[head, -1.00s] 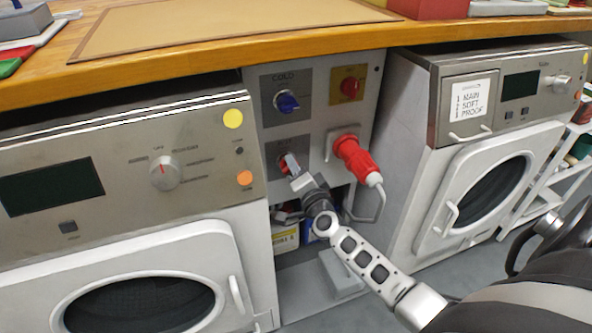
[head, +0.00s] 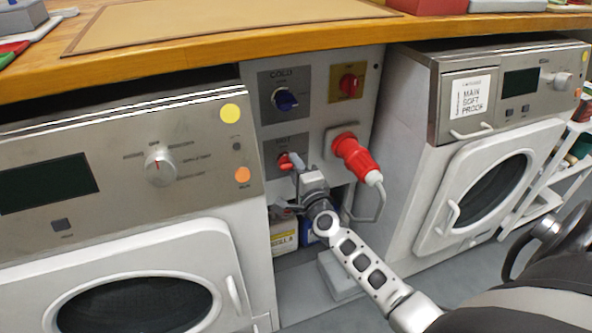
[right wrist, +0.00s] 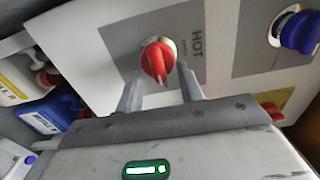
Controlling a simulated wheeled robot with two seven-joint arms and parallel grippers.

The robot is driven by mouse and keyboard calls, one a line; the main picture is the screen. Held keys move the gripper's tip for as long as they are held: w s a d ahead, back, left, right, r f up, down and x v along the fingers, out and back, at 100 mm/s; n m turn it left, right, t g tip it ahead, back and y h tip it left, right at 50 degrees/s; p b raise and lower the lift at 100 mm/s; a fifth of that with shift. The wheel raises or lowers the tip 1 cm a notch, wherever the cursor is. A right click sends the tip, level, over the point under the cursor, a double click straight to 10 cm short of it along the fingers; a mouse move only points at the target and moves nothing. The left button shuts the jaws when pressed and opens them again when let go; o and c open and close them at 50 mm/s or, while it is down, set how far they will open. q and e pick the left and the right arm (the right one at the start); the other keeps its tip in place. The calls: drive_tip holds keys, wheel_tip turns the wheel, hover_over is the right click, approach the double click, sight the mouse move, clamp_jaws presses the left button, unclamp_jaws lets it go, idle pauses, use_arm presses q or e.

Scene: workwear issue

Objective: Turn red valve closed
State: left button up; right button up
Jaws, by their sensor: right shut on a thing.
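The red valve (head: 285,162) is a red handle on the grey HOT plate, low on the panel between two machines. In the right wrist view the red valve (right wrist: 156,60) shows between my fingers, its handle pointing down in the picture toward the palm. My right gripper (head: 294,162) is shut on the red valve; its fingers partly cover the handle in the head view. In the right wrist view my right gripper (right wrist: 160,84) has one finger on each side of the handle. My left gripper is not in view.
A blue COLD knob (head: 285,99) is above the red valve. A red switch on a yellow plate (head: 348,84) and a red plug with cable (head: 356,157) are to the right. A wooden worktop (head: 210,58) overhangs the panel. Bottles (head: 284,235) stand below.

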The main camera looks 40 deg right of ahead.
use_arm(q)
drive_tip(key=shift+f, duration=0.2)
use_arm(e)
drive_tip(key=o, duration=1)
use_arm(q)
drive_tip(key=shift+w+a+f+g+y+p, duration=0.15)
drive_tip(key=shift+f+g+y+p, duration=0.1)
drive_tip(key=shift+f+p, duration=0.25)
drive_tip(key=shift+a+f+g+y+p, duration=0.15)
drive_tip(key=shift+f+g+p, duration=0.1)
drive_tip(key=shift+p, duration=0.3)
use_arm(e)
drive_tip(key=shift+v, duration=8.05)
drive_tip(key=shift+f, duration=0.1)
